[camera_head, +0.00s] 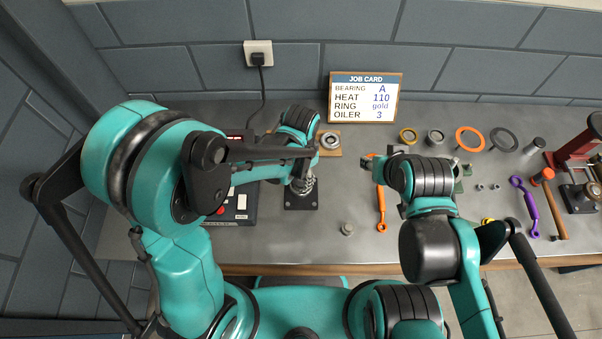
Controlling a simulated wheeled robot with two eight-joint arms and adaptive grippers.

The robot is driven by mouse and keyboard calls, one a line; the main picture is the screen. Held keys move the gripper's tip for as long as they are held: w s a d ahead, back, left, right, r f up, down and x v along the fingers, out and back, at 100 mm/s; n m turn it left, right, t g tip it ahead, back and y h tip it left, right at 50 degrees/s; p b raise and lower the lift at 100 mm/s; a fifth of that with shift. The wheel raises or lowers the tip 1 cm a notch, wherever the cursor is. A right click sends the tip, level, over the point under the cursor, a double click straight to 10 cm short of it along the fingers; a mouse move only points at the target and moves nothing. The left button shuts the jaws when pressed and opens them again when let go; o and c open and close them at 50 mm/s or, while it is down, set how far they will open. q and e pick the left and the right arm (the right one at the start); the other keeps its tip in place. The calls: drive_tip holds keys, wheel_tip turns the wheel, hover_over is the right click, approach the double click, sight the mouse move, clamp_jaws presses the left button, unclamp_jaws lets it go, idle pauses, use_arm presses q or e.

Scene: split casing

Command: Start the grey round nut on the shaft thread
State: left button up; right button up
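A dark square base plate (300,203) stands on the bench with a metal post, seemingly the shaft (307,181), rising from it. My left arm reaches over it, and my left gripper (302,170) is right at the top of the post. Its fingers are too small and covered to tell whether they are open or what is between them. I cannot pick out the grey round nut for certain; it may be hidden at the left gripper.
A control box (238,207) lies left of the base plate. A bearing on a wooden block (330,152) and the job card (363,98) are behind. A small grey cylinder (347,229), an orange spanner (381,208) and a purple spanner (527,207) lie about. Rings (470,139) lie at the back right.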

use_arm(q)
drive_tip(key=shift+f+b, duration=0.45)
drive_tip(key=m+b, duration=0.1)
drive_tip(key=m, duration=0.2)
drive_tip(key=shift+f+b, duration=0.2)
drive_tip(key=shift+b, duration=0.1)
drive_tip(key=m+b, duration=0.1)
drive_tip(key=m, duration=0.3)
drive_tip(key=shift+m, duration=0.3)
drive_tip(key=m+b, duration=0.1)
drive_tip(key=m, duration=0.3)
drive_tip(key=shift+m+b, duration=0.3)
drive_tip(key=shift+m, duration=0.6)
drive_tip(key=shift+r, duration=0.15)
